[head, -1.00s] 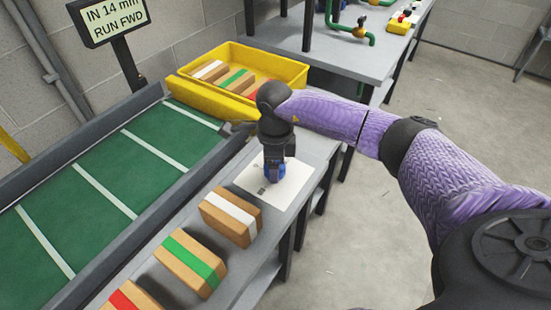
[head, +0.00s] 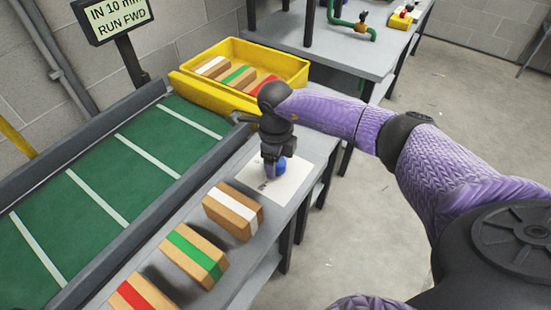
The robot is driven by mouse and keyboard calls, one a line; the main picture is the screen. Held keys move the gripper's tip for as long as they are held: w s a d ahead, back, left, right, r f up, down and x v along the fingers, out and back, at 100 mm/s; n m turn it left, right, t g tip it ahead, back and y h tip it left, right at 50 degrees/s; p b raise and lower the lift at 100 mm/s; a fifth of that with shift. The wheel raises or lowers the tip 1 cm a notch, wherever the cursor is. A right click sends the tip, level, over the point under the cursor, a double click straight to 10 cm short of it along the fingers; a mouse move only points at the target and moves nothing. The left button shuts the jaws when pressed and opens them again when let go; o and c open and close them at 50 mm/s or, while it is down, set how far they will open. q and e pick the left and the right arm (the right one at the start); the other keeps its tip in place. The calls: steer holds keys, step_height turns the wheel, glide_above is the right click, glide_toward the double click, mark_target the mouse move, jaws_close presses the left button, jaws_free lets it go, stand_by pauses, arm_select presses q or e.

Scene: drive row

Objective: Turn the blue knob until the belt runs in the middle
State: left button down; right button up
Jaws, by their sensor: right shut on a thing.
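The blue knob (head: 281,168) stands on a white plate (head: 291,187) on the grey bench beside the belt. My right gripper (head: 273,168) points down and is shut on the knob, covering part of it. The green belt (head: 95,185) with white cross stripes runs along the left between dark side rails. The display (head: 117,17) above it reads "IN 10 mm" and "RUN FWD". My left gripper is out of view.
Boxes with white (head: 233,211), green (head: 194,255) and red (head: 142,294) bands stand on the bench nearer me. A yellow crate (head: 290,70) holding banded boxes is at the belt's far end. Another table (head: 370,58) with green pipework stands behind. Open floor lies to the right.

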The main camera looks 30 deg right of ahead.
steer(key=o, duration=1.2)
step_height(320, 180, up, 9)
steer(key=p, duration=0.3)
steer(key=shift+r, duration=0.1)
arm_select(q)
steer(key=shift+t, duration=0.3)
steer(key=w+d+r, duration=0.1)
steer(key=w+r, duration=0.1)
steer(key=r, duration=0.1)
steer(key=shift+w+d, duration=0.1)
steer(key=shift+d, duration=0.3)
arm_select(e)
steer(key=shift+r, duration=0.35)
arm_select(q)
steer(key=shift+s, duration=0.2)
